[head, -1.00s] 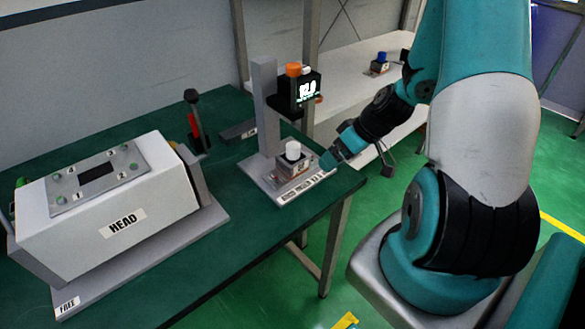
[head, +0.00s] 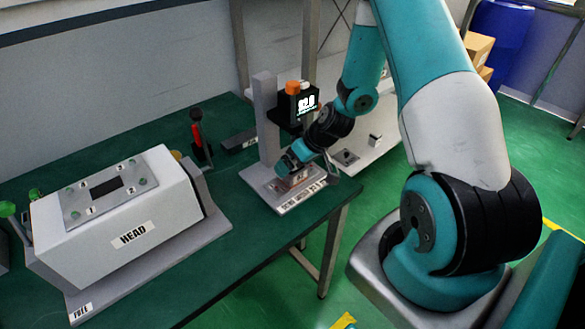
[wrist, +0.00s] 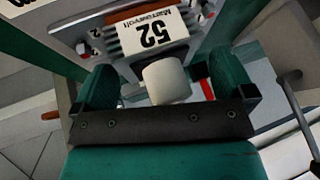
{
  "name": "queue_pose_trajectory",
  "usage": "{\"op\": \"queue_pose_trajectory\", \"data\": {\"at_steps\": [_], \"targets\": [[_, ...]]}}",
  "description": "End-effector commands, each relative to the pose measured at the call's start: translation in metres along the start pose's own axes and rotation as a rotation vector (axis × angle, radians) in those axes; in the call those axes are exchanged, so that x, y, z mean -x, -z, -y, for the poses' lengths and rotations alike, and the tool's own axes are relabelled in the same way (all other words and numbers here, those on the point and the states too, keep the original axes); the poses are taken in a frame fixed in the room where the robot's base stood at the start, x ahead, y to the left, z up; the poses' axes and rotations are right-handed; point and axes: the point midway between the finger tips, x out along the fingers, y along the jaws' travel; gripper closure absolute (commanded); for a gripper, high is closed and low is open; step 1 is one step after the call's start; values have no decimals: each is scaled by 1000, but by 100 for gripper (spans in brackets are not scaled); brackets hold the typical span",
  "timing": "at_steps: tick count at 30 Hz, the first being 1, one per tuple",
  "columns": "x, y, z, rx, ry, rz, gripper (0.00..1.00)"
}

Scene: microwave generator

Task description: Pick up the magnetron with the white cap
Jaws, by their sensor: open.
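The magnetron with the white cap stands on the grey stand (head: 263,185) at the right end of the green bench. In the head view it is mostly hidden behind my gripper (head: 288,164). In the wrist view its white cap (wrist: 167,82) sits between the two teal fingers of my gripper (wrist: 165,80). A white label reading 52 (wrist: 154,32) shows on the magnetron's body beyond the cap. My gripper is open.
The stand's post (head: 265,115) and black display box with an orange knob (head: 297,105) rise close behind my gripper. A white HEAD box (head: 120,225) fills the bench's left. A red-and-black lever (head: 198,138) stands between. A white shelf (head: 385,145) lies behind my arm.

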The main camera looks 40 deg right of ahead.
Motion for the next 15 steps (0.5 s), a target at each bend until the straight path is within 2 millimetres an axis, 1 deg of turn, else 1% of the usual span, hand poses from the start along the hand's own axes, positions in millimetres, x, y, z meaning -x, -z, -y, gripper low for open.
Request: {"op": "queue_pose_trajectory", "data": {"at_steps": [4,9,10,11,12,14,15], "targets": [[-6,-1,0,-2,0,2,0],[-7,-2,-1,-2,-1,1,0],[-7,-2,-1,-2,-1,1,2],[-7,-2,-1,-2,-1,1,9],[-7,-2,-1,-2,-1,1,18],[-7,-2,-1,-2,-1,1,32],[-7,-2,-1,-2,-1,1,41]]}}
